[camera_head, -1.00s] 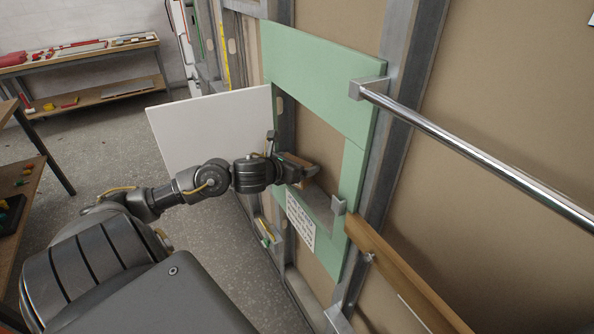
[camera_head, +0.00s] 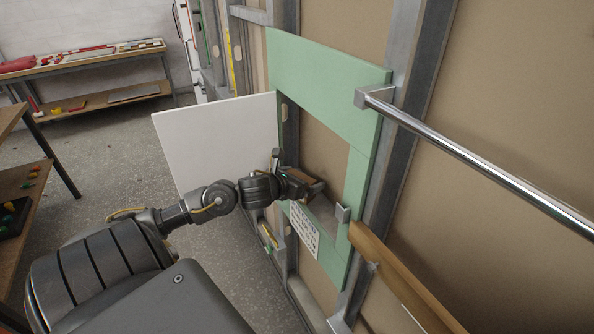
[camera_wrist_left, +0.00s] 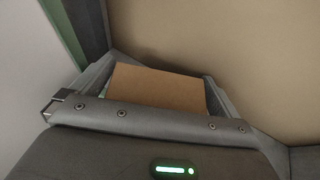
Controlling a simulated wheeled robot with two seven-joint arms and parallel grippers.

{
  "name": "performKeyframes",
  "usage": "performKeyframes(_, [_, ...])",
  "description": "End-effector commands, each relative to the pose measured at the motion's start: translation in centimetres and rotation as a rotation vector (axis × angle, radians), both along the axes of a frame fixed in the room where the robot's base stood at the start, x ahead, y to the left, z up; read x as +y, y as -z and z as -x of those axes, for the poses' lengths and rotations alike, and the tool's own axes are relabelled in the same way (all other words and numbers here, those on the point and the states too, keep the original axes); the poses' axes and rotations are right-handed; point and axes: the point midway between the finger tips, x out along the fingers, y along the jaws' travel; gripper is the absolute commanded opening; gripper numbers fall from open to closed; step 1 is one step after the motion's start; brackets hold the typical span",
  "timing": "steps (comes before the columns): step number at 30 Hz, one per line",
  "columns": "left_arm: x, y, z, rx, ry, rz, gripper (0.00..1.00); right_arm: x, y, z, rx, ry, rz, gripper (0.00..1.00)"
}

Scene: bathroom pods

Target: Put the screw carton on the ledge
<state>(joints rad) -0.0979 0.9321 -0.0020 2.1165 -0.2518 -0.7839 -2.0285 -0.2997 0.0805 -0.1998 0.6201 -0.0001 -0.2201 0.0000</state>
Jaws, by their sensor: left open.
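The screw carton (camera_wrist_left: 155,90), a plain brown box, sits between the fingers of my left gripper (camera_wrist_left: 158,92) in the left wrist view. In the head view my left gripper (camera_head: 308,187) reaches into the opening of the green wall panel, with the brown carton (camera_head: 302,176) partly hidden at it. The jaws are open around the carton. The ledge (camera_head: 323,209) is the grey bottom surface of the opening, just below the gripper. Whether the carton's underside touches the ledge is hidden. My right gripper is not in view.
The green panel (camera_head: 325,67) frames the opening, with a white hinged door (camera_head: 215,140) open to its left. A small metal bracket (camera_head: 343,213) is at the opening's right edge. A chrome rail (camera_head: 480,157) and a wooden bar (camera_head: 400,275) are to the right.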

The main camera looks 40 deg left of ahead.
Motion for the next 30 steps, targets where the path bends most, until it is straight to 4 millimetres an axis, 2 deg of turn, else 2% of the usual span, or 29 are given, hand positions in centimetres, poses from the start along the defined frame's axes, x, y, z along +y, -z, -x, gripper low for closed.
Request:
performKeyframes(2, [0.0,-0.5,0.0,0.000,0.000,0.001,1.00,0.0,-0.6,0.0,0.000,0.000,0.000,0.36])
performKeyframes(5, [0.0,-0.5,1.3,0.002,0.001,-0.004,1.00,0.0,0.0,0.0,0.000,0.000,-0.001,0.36])
performKeyframes(15, [-0.7,-2.9,7.0,0.004,0.001,0.000,1.00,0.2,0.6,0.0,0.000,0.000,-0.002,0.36])
performKeyframes(21, [-1.0,-4.0,9.4,0.002,0.001,0.001,1.00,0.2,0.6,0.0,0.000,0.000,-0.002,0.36])
performKeyframes(30, [-1.1,-4.8,11.0,0.001,0.000,0.001,1.00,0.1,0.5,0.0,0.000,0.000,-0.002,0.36])
